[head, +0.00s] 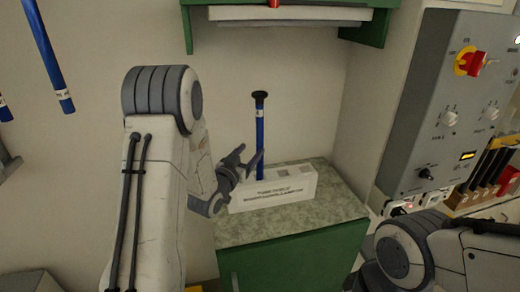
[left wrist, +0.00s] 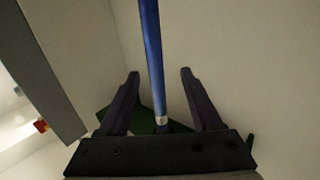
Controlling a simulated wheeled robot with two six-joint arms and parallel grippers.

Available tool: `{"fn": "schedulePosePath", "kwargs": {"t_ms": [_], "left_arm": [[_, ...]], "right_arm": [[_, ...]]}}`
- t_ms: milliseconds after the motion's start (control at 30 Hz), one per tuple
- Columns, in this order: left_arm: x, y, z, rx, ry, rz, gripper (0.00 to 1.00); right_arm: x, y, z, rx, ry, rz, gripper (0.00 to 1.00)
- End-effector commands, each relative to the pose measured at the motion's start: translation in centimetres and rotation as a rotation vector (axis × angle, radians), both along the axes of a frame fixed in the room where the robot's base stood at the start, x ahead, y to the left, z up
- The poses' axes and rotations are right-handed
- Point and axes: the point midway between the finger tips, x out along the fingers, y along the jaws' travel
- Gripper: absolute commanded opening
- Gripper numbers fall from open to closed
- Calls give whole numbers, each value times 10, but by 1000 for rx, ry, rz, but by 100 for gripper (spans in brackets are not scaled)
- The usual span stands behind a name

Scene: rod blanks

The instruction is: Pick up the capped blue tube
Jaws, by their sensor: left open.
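The capped blue tube (head: 260,135) stands upright in a white block holder (head: 290,191) on a speckled counter. It has a black cap on top and a pale band below the cap. My left gripper (head: 250,157) is open beside the tube's lower part in the head view. In the left wrist view, the tube (left wrist: 153,60) runs between the open fingers, and I see no finger closed on it. Its banded end with a dark part lies low in that picture, partly hidden behind the gripper body. My right arm shows at the lower right; its gripper is out of view.
A green-framed shelf (head: 290,18) hangs above the tube. A grey control panel (head: 450,100) with a red knob (head: 470,62) is at the right. Blue rods (head: 48,58) hang at the left wall. The counter (head: 325,217) is clear in front of the holder.

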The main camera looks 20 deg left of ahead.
Motion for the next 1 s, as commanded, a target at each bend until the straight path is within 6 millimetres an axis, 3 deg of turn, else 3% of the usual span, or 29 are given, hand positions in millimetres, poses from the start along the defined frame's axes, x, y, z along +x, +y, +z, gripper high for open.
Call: {"fn": "schedulePosePath", "kwargs": {"t_ms": [500, 767, 833, 933, 967, 1000], "left_arm": [[57, -12, 1, -1, 1, -1, 66], [60, -12, -1, -1, 2, 0, 66], [60, -12, -1, -1, 2, 0, 46], [60, -12, -1, -1, 2, 0, 8], [60, -12, -1, -1, 2, 0, 0], [60, -12, -1, -1, 2, 0, 0]], "right_arm": [[0, 0, 31, 0, 0, 0, 64], [0, 0, 31, 0, 0, 0, 64], [0, 0, 31, 0, 0, 0, 64], [0, 0, 31, 0, 0, 0, 64], [0, 0, 31, 0, 0, 0, 64], [0, 0, 31, 0, 0, 0, 64]]}}
